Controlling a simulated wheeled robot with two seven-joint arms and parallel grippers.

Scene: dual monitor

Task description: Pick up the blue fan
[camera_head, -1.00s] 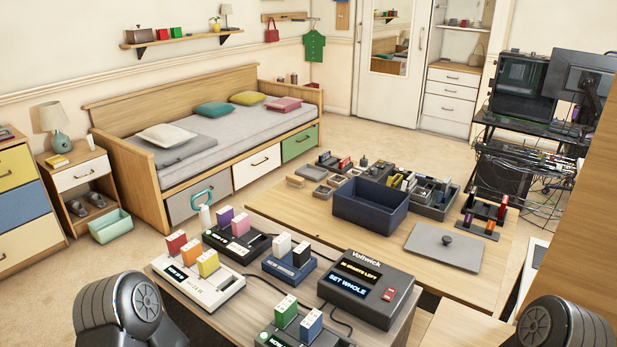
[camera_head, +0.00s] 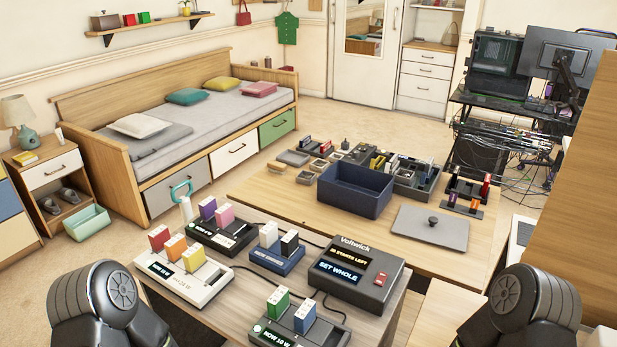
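No thing shaped like a fan is clear to me in the head view. A blue block with a white top (camera_head: 305,317) stands upright in the front dark dock (camera_head: 268,336), beside a green block (camera_head: 278,303). I cannot tell whether this blue block is the fan. Neither gripper is in view; only dark upper parts of my two arms show in the bottom corners.
A black Voltwick box (camera_head: 381,299) with lit displays stands right of the docks. A white dock (camera_head: 181,298) holds red, orange and yellow blocks. On the table behind are an open dark blue bin (camera_head: 350,200) and a grey lid (camera_head: 408,238) with a knob.

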